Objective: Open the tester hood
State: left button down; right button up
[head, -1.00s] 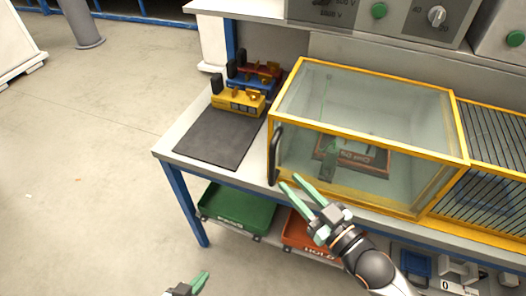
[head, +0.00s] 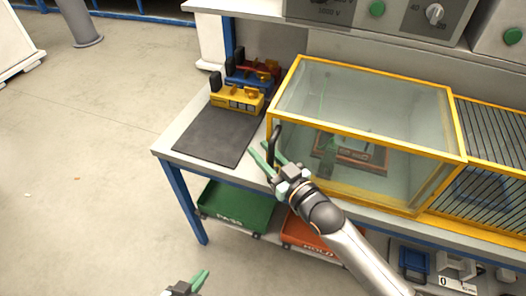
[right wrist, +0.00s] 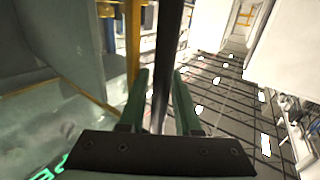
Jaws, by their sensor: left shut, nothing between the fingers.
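The tester hood (head: 365,85) is a clear box with a yellow frame on the bench, and it is closed. Its black upright handle (head: 275,135) is at the hood's left front edge. My right gripper (head: 259,148) is at the handle with its green fingers apart. In the right wrist view the black handle (right wrist: 167,60) runs between the two open fingers (right wrist: 160,75); contact cannot be told. My left gripper (head: 199,280) is shut and empty at the bottom of the head view, away from the bench.
A dark mat (head: 215,135) lies left of the hood, with yellow, blue and red devices (head: 238,98) behind it. A green PASS bin (head: 235,205) and an orange HOLD bin (head: 310,235) sit below. A yellow-framed grille (head: 495,140) adjoins the hood's right side.

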grip_shut()
dwell(1.3)
